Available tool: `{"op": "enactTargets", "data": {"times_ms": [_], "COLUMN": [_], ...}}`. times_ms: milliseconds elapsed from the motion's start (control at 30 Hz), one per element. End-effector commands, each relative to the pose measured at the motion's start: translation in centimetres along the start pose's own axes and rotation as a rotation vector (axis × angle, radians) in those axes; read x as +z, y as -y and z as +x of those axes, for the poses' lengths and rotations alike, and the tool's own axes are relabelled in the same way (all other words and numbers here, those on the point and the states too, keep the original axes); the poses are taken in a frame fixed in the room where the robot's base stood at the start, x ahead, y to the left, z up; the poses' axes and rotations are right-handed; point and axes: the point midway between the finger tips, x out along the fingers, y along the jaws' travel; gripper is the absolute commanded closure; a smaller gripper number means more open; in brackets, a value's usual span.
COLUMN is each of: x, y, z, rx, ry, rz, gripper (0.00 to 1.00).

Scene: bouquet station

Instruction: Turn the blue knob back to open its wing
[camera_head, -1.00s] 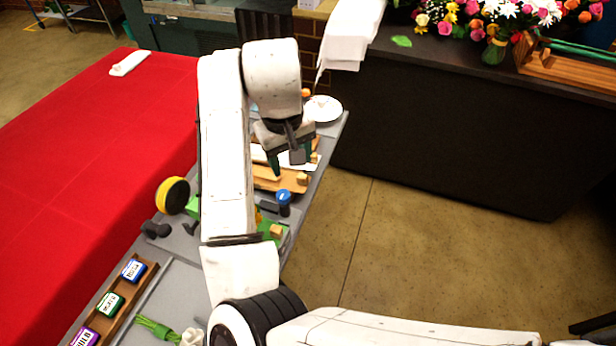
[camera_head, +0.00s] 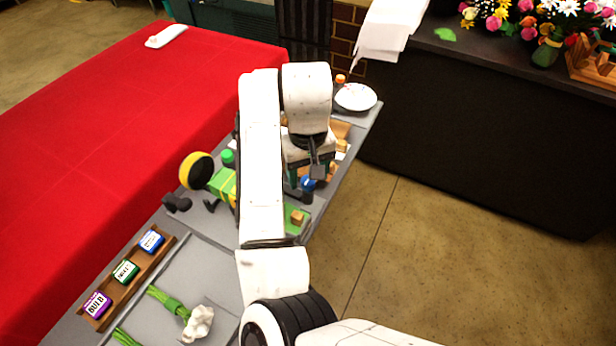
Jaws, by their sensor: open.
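The blue knob (camera_head: 308,183) shows in small part on the grey bench, mostly hidden behind my gripper. My gripper (camera_head: 307,187) is open and points down at the knob, with its fingers close beside it. I cannot tell whether the fingers touch the knob. The wing of the knob cannot be made out behind my arm. A green board with a small wooden block (camera_head: 297,217) lies just in front of the knob.
A rack of labelled blocks (camera_head: 125,272) and green stems (camera_head: 168,302) lie nearer. A white plate (camera_head: 355,97) sits at the far end. Open floor lies right of the bench.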

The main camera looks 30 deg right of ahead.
Motion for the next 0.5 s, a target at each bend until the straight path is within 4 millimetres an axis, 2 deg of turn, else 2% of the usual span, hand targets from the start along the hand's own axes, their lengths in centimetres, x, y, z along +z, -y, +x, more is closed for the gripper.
{"op": "enactTargets", "data": {"times_ms": [100,400,500], "x": [0.04,0.01,0.01], "y": [0.00,0.01,0.00], "z": [0.82,0.99,0.99], "rx": [0.000,-0.001,-0.001], "ry": [0.001,0.000,0.000], "rz": [0.000,0.000,0.000], "gripper": [0.41,0.41,0.49]}}
